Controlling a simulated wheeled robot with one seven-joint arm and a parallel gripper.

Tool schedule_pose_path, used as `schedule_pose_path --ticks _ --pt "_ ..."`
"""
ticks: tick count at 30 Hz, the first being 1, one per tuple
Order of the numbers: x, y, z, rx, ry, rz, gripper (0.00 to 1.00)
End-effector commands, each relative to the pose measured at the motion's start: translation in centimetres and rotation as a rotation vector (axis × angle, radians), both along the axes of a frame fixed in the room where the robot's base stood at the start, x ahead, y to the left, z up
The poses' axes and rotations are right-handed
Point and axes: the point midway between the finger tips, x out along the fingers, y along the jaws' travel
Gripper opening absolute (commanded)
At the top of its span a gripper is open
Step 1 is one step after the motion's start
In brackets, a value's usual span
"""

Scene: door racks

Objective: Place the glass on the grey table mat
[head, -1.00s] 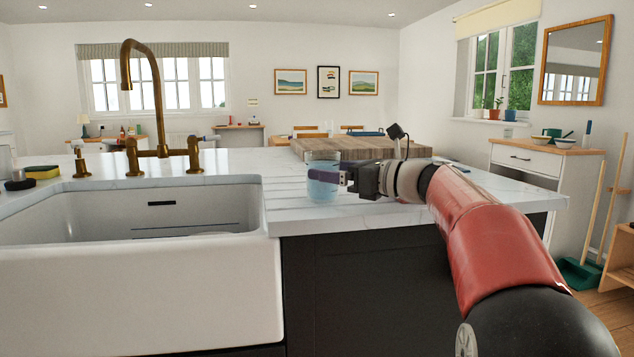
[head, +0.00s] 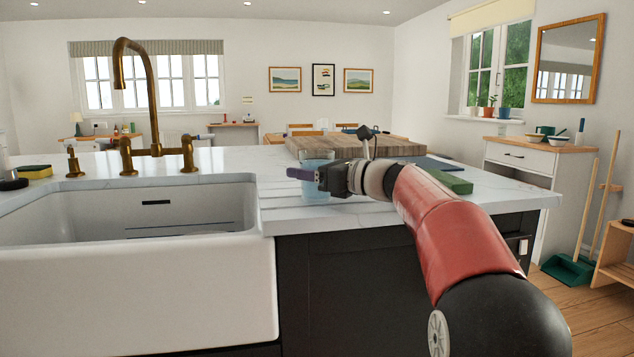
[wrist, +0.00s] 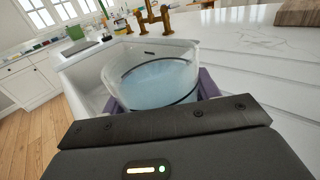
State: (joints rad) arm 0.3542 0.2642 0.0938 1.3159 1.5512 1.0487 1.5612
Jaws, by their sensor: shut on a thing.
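The clear, light-blue glass (head: 316,193) is upright at the counter's front edge, right of the sink, in the head view. My gripper (head: 319,177) is shut on it from the right. In the wrist view the glass (wrist: 160,82) sits between my two purple fingers (wrist: 160,96), its open rim facing up. I cannot tell whether its base touches the counter. A flat blue-grey piece (head: 432,165), possibly the mat, lies on the counter to the right, beyond my wrist; its left part is hidden.
A green block-like thing (head: 452,183) lies in front of the blue-grey piece. A wooden board (head: 350,146) stands behind the glass. The white sink (head: 130,290) with its brass tap (head: 150,100) is on the left. The counter's right end (head: 520,196) is clear.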

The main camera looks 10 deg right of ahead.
Motion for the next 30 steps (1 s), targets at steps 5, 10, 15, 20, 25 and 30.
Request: schedule_pose_path --ticks 5,10,15,20,25,30 --pt "0.0 0.0 0.1 0.001 -0.002 0.000 0.19" --pt "0.0 0.0 0.1 0.000 -0.001 0.000 0.19" --pt "0.0 0.1 0.4 0.001 -0.002 0.000 0.19" --pt "0.0 0.2 1.1 0.001 -0.002 0.000 0.19" --pt "0.0 0.5 2.3 0.001 -0.002 0.001 0.19" --pt "-0.1 1.0 3.9 0.000 -0.003 0.001 0.19"
